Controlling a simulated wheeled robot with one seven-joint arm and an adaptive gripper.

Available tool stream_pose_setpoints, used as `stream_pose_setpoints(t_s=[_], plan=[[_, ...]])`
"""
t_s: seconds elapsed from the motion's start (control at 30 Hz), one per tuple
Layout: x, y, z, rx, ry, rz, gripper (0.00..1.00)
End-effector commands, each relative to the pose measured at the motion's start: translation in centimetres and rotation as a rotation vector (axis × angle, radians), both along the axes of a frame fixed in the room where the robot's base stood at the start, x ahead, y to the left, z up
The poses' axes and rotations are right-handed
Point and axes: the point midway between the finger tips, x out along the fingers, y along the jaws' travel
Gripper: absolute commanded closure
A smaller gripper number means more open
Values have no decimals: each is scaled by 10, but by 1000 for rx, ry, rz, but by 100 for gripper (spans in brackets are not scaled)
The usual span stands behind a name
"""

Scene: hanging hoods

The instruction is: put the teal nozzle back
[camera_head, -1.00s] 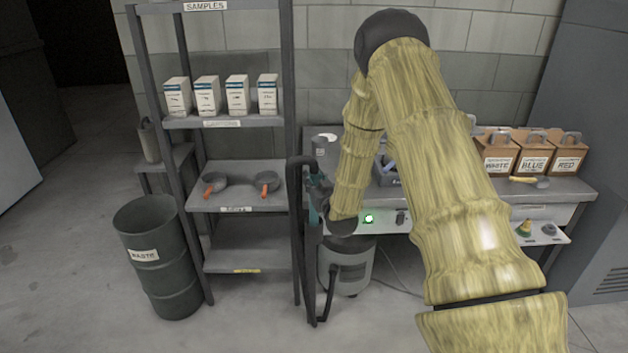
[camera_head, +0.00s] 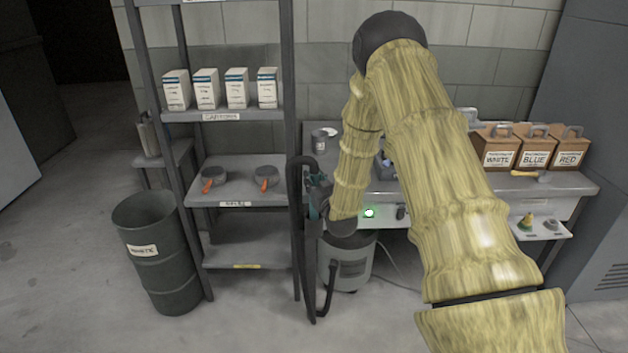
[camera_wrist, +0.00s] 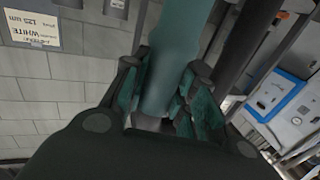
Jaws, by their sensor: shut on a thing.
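The teal nozzle (camera_wrist: 178,60) is a tapered tube that runs up from between the fingers of my gripper (camera_wrist: 160,98) in the wrist view. My gripper is shut on it, with the dark, teal-tinted finger pads on both sides. In the head view my gripper (camera_head: 318,190) is small and dark beside the shelf's right post, partly hidden by my arm and a black hose (camera_head: 297,235). The hose loops up and down next to it, by a grey canister (camera_head: 352,270) under the bench. The nozzle's holder cannot be made out.
A shelf rack (camera_head: 288,135) with white cartons (camera_head: 207,88) and two orange-handled pans (camera_head: 262,177) stands to the left. A waste drum (camera_head: 160,255) is on the floor. Brown boxes (camera_head: 533,148) sit on the bench (camera_head: 455,187) at right. The floor at front left is clear.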

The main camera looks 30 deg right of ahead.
Motion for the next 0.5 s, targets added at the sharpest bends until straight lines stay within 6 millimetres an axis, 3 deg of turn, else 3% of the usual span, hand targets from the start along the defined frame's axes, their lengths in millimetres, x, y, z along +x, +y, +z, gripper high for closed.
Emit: stream_pose_setpoints(t_s=[0.5], plan=[[0,0,-15,0,0,0,100]])
